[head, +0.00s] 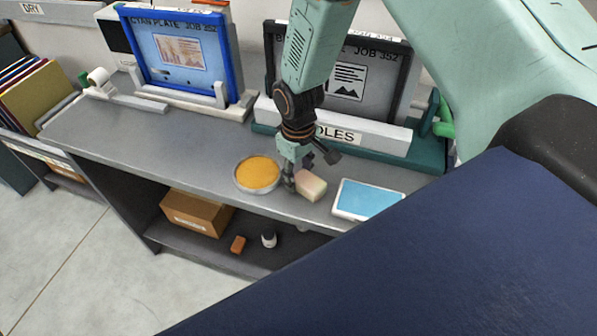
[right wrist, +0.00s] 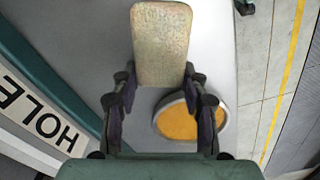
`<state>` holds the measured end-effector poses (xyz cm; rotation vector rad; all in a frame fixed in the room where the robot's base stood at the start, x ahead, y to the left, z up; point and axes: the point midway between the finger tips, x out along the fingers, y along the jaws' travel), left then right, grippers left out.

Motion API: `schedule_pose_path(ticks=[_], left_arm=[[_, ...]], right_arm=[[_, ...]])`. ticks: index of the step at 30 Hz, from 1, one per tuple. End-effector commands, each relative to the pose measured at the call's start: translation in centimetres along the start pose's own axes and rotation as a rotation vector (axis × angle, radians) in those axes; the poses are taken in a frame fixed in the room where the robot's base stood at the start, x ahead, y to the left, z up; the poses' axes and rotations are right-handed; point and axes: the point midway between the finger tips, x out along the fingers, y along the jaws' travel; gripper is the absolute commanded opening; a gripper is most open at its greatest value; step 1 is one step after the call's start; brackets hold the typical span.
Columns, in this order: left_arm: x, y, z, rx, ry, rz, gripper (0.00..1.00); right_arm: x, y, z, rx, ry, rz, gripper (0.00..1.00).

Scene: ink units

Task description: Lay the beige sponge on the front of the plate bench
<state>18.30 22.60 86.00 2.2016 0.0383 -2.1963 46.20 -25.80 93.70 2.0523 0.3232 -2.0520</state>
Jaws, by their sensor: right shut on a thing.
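The beige sponge (head: 311,186) is a small pale block over the front part of the grey plate bench (head: 130,133), between a round orange-filled dish and a blue pad. My right gripper (head: 301,174) points down and is shut on the sponge. In the right wrist view the sponge (right wrist: 161,48) sticks out beyond the two fingertips (right wrist: 160,84). I cannot tell whether the sponge touches the bench top. My left gripper is not in view.
The orange dish (head: 257,174) is close left of the sponge. The white-edged blue pad (head: 368,199) is close right. Framed plates, one blue (head: 185,55) and one dark (head: 400,85), stand behind. A cardboard box (head: 196,212) sits on the lower shelf. The bench's left is clear.

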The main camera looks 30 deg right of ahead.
Motion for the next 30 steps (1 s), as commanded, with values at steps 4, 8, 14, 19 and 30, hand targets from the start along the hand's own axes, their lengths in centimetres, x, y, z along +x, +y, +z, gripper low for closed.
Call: schedule_pose_path(ticks=[4,8,14,19,30], left_arm=[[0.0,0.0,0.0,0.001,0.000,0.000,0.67],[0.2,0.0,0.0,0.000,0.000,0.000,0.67],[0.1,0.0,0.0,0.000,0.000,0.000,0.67],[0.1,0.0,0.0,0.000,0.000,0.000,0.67],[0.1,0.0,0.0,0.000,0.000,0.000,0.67]], right_arm=[[0.0,0.1,-0.1,0.000,0.001,0.000,0.19],[0.3,0.1,-0.1,0.000,0.000,0.000,0.45],[0.2,0.1,-0.1,0.000,0.000,0.000,0.62],[0.2,0.1,0.0,0.000,0.000,0.000,0.67],[-1.6,0.1,-0.1,-0.001,0.002,0.000,0.67]])
